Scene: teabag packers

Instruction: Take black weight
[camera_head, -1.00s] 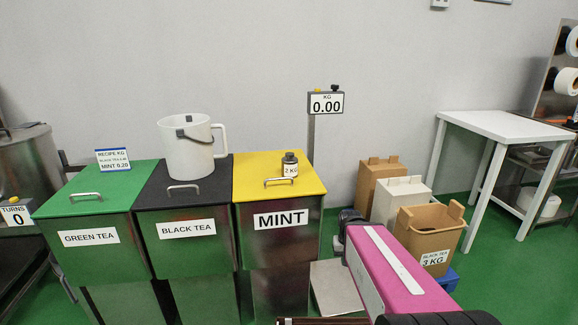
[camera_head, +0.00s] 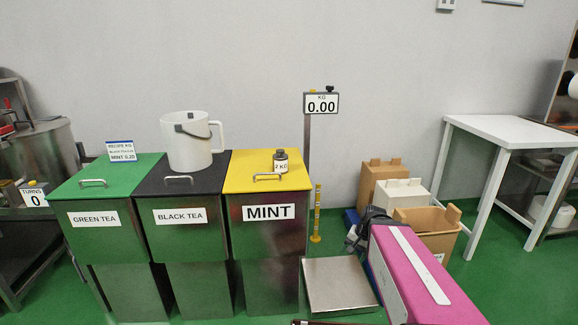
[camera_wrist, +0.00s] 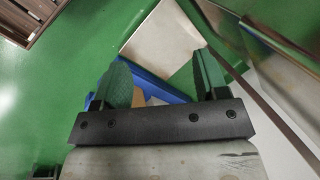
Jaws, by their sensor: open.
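The black weight (camera_head: 281,162) is a small dark bottle-shaped piece with a white "2 KG" label. It stands upright on the yellow lid of the mint bin (camera_head: 268,213), behind the lid handle. My gripper (camera_head: 368,222) is at the far end of my magenta arm, low and to the right of the mint bin, well apart from the weight. In the wrist view my gripper (camera_wrist: 163,78) has two green fingers spread wide with nothing held between them. The weight does not show in the wrist view.
The black tea bin (camera_head: 180,240) carries a white jug (camera_head: 190,143); the green tea bin (camera_head: 95,245) stands left. A scale platform (camera_head: 338,284) is beside the mint bin, its display (camera_head: 321,104) reading 0.00. Cardboard boxes (camera_head: 428,229) and a white table (camera_head: 510,131) stand right.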

